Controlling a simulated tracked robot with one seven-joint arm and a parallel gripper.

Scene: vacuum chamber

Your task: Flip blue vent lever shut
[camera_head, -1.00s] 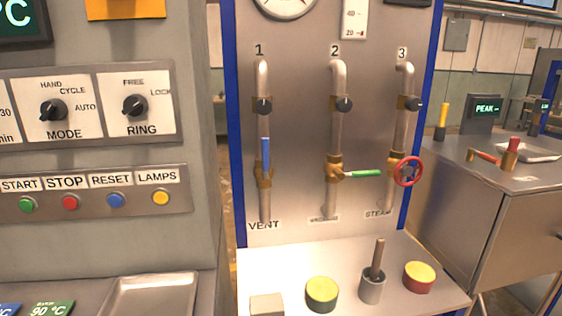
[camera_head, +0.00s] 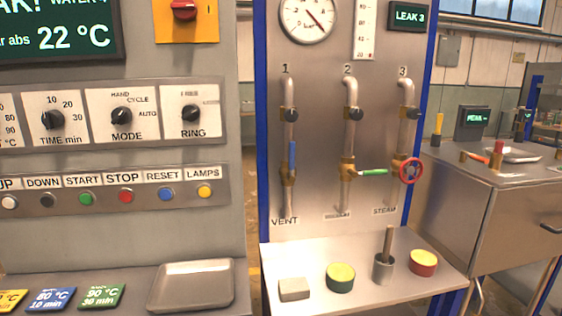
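The blue vent lever (camera_head: 292,155) is on pipe 1, above the VENT label, on the steel panel. It stands upright, in line with the pipe, above a brass valve body (camera_head: 288,176). Nothing touches it. Pipe 2 beside it has a green lever (camera_head: 373,172) pointing right, across its pipe. Pipe 3 has a red handwheel (camera_head: 410,170) above the STEAM label. My gripper is not in view.
A shelf (camera_head: 325,300) below the pipes holds a grey block (camera_head: 294,289), a yellow-topped green tin (camera_head: 340,278), a cup with a handle (camera_head: 383,268) and a yellow-topped red tin (camera_head: 423,263). A control cabinet (camera_head: 150,240) stands left. A steel bench (camera_head: 455,200) stands right. The display reads LEAK 3 (camera_head: 407,16).

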